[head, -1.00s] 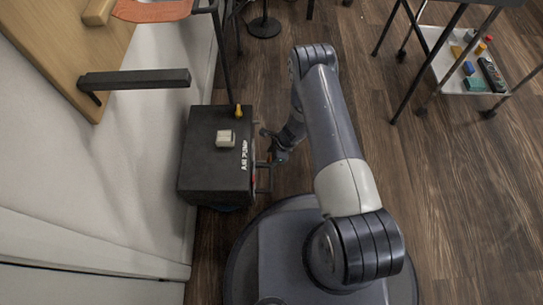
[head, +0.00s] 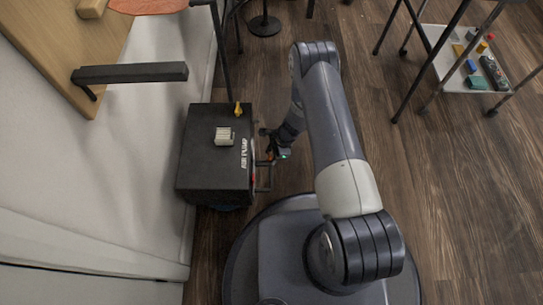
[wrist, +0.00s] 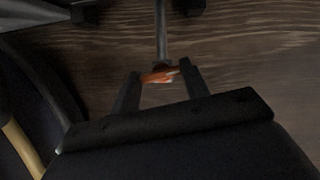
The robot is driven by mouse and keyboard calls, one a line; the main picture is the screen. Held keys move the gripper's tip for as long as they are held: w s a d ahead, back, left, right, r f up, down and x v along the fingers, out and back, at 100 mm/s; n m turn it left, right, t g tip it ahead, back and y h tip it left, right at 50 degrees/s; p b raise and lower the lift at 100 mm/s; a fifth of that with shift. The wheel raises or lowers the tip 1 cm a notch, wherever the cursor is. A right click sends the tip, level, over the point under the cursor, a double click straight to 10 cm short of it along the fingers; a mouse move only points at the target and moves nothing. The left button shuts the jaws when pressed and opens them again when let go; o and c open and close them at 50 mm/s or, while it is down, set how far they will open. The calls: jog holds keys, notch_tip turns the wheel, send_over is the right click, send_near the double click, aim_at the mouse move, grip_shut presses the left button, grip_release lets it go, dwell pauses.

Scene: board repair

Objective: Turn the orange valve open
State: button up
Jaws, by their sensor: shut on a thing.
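The orange valve (wrist: 160,76) shows in the wrist view as a small orange handle on a thin dark pipe (wrist: 161,35), lying roughly across it and slightly tilted. My gripper (wrist: 161,84) has one finger on each side of the handle and is shut on it. In the head view my gripper (head: 270,158) is at the right side of the black air pump box (head: 205,165), beside its pipework. Only a bit of orange shows there; the gripper hides most of the valve.
A small white switch block (head: 224,136) and a yellow part (head: 238,109) are on top of the box. A white wall stands left of it. A dark bar (head: 130,74) juts out above. A cart (head: 470,72) with small items stands at the upper right.

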jog(key=n+g+b, duration=0.1)
jog(key=n+b, duration=0.1)
jog(key=n, duration=0.1)
jog(key=n+g+h+b, duration=0.1)
jog(key=n+b, duration=0.1)
jog(key=n, duration=0.1)
jog(key=shift+w+f, duration=0.15)
jog(key=n+g+h+b, duration=0.1)
jog(key=n, duration=0.2)
jog(key=shift+w+a+n+b, duration=0.1)
jog(key=shift+a+n+b, duration=0.05)
jog(key=shift+n+b, duration=0.25)
jog(key=shift+n+g+h, duration=0.3)
jog(key=shift+n+h, duration=0.2)
jog(key=shift+n, duration=0.9)
jog(key=o, duration=1)
